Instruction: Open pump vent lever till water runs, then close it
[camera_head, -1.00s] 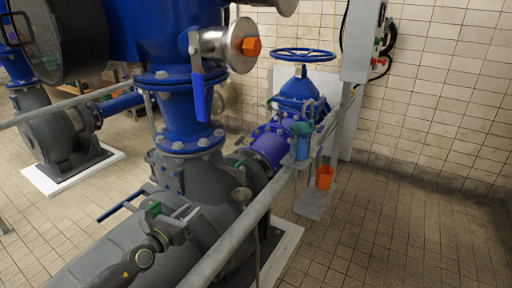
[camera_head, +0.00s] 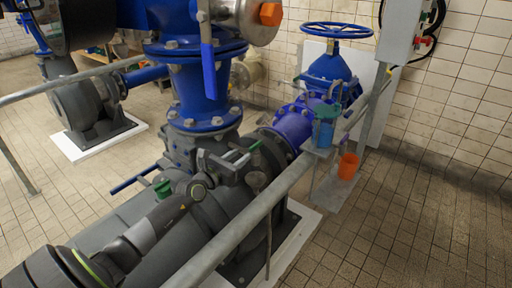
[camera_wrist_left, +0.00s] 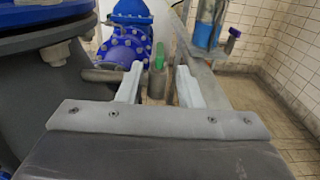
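A small green lever (camera_head: 256,146) stands on the pump's top near the blue flanges. In the left wrist view the green lever (camera_wrist_left: 159,55) stands upright above a grey fitting (camera_wrist_left: 157,84). My left gripper (camera_head: 243,157) is open and reaches toward it from the left. In the left wrist view, the open fingertips (camera_wrist_left: 158,80) lie left and right of the fitting with gaps on both sides; I cannot tell contact. No running water is visible. My right gripper is not in view.
A second green part (camera_head: 162,187) and a blue lever (camera_head: 135,180) are near my arm. A grey rail (camera_head: 260,205) runs diagonally in front of the pump. A blue-green container (camera_head: 325,128) and orange bucket (camera_head: 348,166) stand beyond. Floor at right is clear.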

